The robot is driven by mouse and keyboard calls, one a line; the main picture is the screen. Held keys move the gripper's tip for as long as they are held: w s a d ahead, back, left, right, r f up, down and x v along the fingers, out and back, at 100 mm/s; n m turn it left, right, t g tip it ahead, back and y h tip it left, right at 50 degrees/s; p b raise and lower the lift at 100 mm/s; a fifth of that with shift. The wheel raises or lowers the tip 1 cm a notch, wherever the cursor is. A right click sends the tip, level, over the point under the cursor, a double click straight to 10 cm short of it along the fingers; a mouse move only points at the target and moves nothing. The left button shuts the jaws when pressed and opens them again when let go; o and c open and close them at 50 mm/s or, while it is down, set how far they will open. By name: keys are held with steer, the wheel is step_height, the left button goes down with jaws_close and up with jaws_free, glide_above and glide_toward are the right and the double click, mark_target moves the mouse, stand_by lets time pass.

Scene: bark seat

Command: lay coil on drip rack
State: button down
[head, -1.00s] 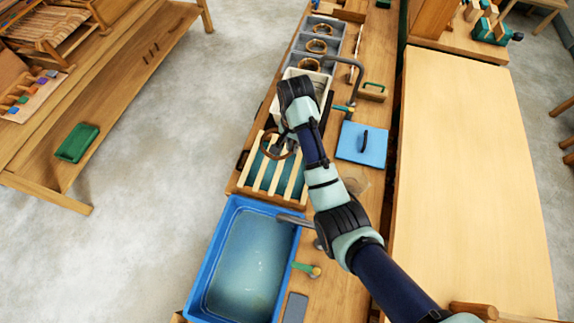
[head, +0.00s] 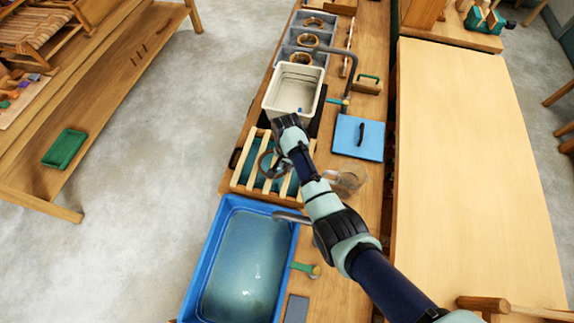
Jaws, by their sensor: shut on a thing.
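The coil (head: 262,163) is a thin brown ring at the drip rack, partly hidden by my gripper. The drip rack (head: 248,172) is a row of pale wooden slats over a dark teal tray, between the white basin and the blue tub. My gripper (head: 277,167) points down over the rack and is shut on the coil. I cannot tell whether the coil touches the slats. My wrist and forearm hide the rack's right part.
A white basin (head: 293,88) stands behind the rack, and a blue tub of water (head: 240,265) in front. To the right are a blue board (head: 358,138) and a clear glass vessel (head: 347,180). Grey bins (head: 303,55) with coils stand behind. A curved tap (head: 352,75) overhangs the bench.

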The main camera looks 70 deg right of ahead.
steer(key=c, duration=1.2)
jaws_free()
step_height(320, 180, up, 12)
steer(key=p, duration=0.2)
steer(key=shift+p, duration=0.4)
